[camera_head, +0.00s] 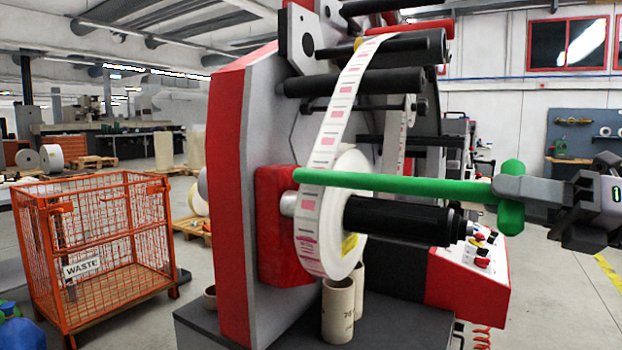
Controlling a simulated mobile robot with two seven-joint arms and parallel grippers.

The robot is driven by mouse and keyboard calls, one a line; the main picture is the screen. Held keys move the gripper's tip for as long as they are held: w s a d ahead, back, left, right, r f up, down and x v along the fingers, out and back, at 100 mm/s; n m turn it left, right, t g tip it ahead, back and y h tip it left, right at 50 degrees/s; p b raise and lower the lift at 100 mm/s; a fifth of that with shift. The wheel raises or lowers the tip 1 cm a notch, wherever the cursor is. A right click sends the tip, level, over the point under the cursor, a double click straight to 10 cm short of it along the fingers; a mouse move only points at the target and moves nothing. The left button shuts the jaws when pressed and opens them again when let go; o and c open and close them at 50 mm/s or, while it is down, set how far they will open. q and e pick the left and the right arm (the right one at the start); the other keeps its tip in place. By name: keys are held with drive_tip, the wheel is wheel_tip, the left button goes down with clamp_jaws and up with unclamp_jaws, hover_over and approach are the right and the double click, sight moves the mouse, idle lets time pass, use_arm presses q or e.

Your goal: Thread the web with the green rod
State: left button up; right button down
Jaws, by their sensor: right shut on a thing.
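The green rod (400,184) runs level across the front of the rewinder, with a thicker cross-shaped handle at its right end. My right gripper (515,188) comes in from the right and is shut on that handle. The rod's left tip is near the red block on the machine and overlaps the web in view; I cannot tell if it touches. The printed label web (342,105) comes down from the upper rollers to the white label roll (347,220) on the black spindle (400,220). My left gripper is not in view.
The red and grey rewinder (228,190) fills the middle, with black rollers (350,82) above. Cardboard cores (338,310) stand on its base. A control panel (478,262) is at right. An orange wire waste cage (100,245) stands left. Floor at far right looks clear.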

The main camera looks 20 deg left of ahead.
drive_tip(key=shift+s+r, duration=0.35)
drive_tip(key=shift+s, duration=0.1)
drive_tip(key=s+r+v, duration=0.1)
drive_tip(key=v, duration=1.3)
drive_tip(key=s+r+v, duration=0.1)
drive_tip(key=r+v, duration=0.1)
drive_tip(key=v, duration=1.2)
drive_tip(key=shift+d+r, duration=0.2)
drive_tip(key=shift+d, duration=0.05)
